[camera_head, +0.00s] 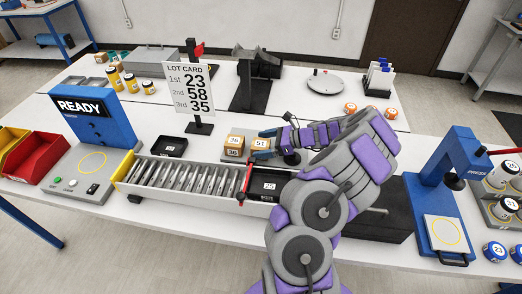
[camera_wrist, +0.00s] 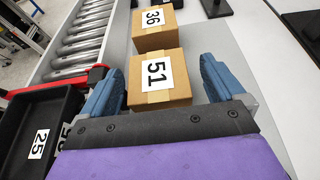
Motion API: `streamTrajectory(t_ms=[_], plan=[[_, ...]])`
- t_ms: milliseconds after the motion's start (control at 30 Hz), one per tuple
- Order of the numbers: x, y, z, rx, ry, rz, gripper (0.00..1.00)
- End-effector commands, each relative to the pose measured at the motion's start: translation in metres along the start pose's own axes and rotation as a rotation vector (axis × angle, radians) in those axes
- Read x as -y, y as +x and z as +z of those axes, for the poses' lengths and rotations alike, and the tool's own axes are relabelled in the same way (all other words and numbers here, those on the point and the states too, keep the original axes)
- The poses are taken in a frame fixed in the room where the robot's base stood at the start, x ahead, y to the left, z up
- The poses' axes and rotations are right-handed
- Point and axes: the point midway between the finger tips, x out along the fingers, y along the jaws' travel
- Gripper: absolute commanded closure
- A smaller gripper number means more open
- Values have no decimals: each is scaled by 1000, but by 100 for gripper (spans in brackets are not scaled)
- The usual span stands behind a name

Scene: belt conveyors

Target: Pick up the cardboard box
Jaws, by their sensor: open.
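Two small cardboard boxes stand side by side on the white table in the head view. The box marked 51 (camera_head: 260,144) is nearer my gripper, and the box marked 36 (camera_head: 234,143) is to its left. In the wrist view, box 51 (camera_wrist: 157,91) lies between the blue fingers of my open gripper (camera_wrist: 162,67), with a visible gap on its right. My gripper (camera_head: 266,143) also shows in the head view, reaching in from the right.
A roller conveyor (camera_head: 178,177) runs in front of the boxes, with a red bar and a black tray marked 25 (camera_head: 268,188) at its right end. A lot card (camera_head: 190,88) on a stand reads 23, 58, 35. A small black tray (camera_head: 170,147) is left of the boxes.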

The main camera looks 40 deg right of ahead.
Motion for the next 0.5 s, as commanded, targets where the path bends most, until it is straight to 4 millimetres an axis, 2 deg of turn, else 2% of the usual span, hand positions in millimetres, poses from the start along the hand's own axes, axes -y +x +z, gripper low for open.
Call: streamTrajectory(t_ms=[100, 200, 433, 500], plan=[[-2, 19, -3, -1, -1, 3, 4], [-1, 29, -2, -1, -1, 0, 4], [0, 29, -1, -1, 0, -2, 4], [0, 29, -1, -1, 0, -2, 11]])
